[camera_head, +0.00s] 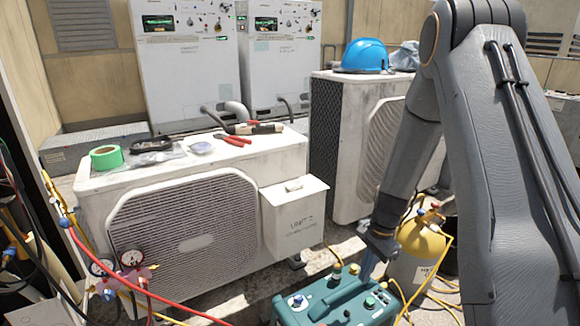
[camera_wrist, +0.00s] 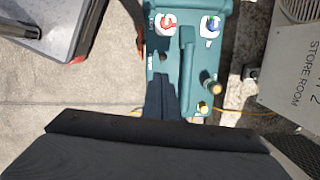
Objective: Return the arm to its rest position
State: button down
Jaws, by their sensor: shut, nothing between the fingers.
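My arm comes down from the upper right of the head view and bends at a high elbow. My gripper (camera_head: 368,268) points down just above the teal machine (camera_head: 338,305). In the wrist view the dark fingers (camera_wrist: 161,88) are together with nothing between them. They overlap the left part of the teal machine (camera_wrist: 178,60) in that view. I cannot tell whether the fingertips touch it. The machine has a red knob (camera_wrist: 166,21) and a blue knob (camera_wrist: 212,25) on top.
A white condenser unit (camera_head: 185,220) stands left, with green tape (camera_head: 105,157) and red-handled pliers (camera_head: 232,139) on top. Another condenser (camera_head: 345,130) carries a blue helmet (camera_head: 365,55). A yellow cylinder (camera_head: 422,238) stands close right of my gripper. Hoses and a gauge manifold (camera_head: 120,272) are at left.

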jog(key=s+a+r+n, duration=0.4)
jog(key=a+r, duration=0.2)
jog(key=r, duration=0.3)
jog(key=s+a+r+n, duration=0.4)
jog(key=s+a+r, duration=0.15)
jog(key=r, duration=0.25)
jog(key=s+a+r+n+h, duration=0.1)
jog(key=s+a+r+n, duration=0.25)
jog(key=s, duration=0.45)
jog(key=s+a+r+n, duration=0.2)
jog(key=s+r+n, duration=0.3)
jog(key=s, duration=0.2)
jog(key=d+r+m+p, duration=0.2)
jog(key=d+r+p, duration=0.6)
jog(key=p, duration=0.7)
jog(key=shift+s+d+r+h+p, duration=0.2)
jog(key=shift+d+r+h+p, duration=0.1)
jog(key=shift+d+h+p, duration=0.1)
